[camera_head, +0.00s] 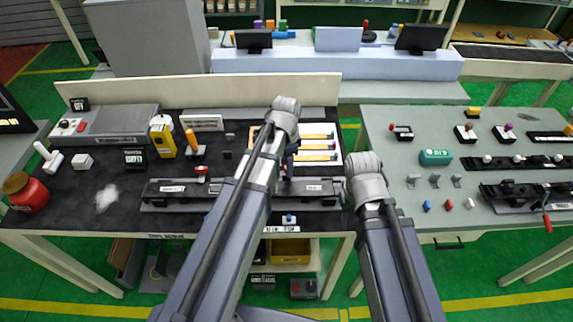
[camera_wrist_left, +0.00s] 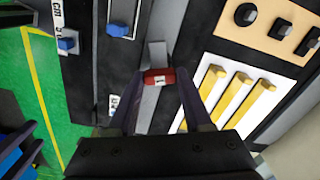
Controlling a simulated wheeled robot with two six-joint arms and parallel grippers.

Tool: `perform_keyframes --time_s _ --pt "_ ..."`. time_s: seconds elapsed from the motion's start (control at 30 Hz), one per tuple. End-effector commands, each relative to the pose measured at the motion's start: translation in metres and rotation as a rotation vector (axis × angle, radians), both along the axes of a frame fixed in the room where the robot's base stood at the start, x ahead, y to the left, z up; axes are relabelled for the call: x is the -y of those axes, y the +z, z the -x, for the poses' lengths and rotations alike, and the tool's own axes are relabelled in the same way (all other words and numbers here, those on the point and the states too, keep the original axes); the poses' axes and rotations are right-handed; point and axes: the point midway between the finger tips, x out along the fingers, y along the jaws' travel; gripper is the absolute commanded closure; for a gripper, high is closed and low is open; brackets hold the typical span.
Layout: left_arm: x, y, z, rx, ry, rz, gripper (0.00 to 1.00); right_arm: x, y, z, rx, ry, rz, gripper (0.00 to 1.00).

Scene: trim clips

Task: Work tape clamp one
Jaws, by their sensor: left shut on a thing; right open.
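A red block marked "1" (camera_wrist_left: 158,78) sits between the fingers of my left gripper (camera_wrist_left: 158,84) in the left wrist view, at the end of a grey strip (camera_wrist_left: 154,52). The fingers touch its two sides. In the head view my left gripper (camera_head: 288,168) points down at the long black rail (camera_head: 240,190), right of its middle; the red block is hidden there. Another red knob (camera_head: 200,170) stands over the rail's left part. My right arm ends above the gap between the tables, and its gripper is hidden.
A white panel with yellow bars (camera_head: 317,157) lies behind the rail. A grey-green table (camera_head: 405,220) with small parts is at right.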

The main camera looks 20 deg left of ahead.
Motion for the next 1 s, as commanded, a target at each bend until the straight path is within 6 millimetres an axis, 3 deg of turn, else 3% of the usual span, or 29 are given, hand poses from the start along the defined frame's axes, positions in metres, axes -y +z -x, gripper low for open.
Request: perform_keyframes --time_s 0.23,0.27,0.5,0.8,1.0 --pt "0.0 0.0 0.0 0.0 0.001 0.0 1.0 0.0 0.0 0.0 0.0 0.0 0.0 0.5" --pt "0.0 0.0 0.0 0.0 0.001 0.0 0.47 0.0 0.0 0.0 0.0 0.0 0.0 0.5" --pt "0.0 0.0 0.0 0.0 0.001 0.0 0.2 0.0 0.0 0.0 0.0 0.0 0.0 0.5" --pt "0.0 0.001 0.0 0.0 0.001 0.0 0.2 0.0 0.001 0.0 0.0 0.0 0.0 0.5" --pt "0.0 0.013 0.0 0.0 0.001 0.0 0.2 0.0 0.012 0.0 0.0 0.0 0.0 0.5"
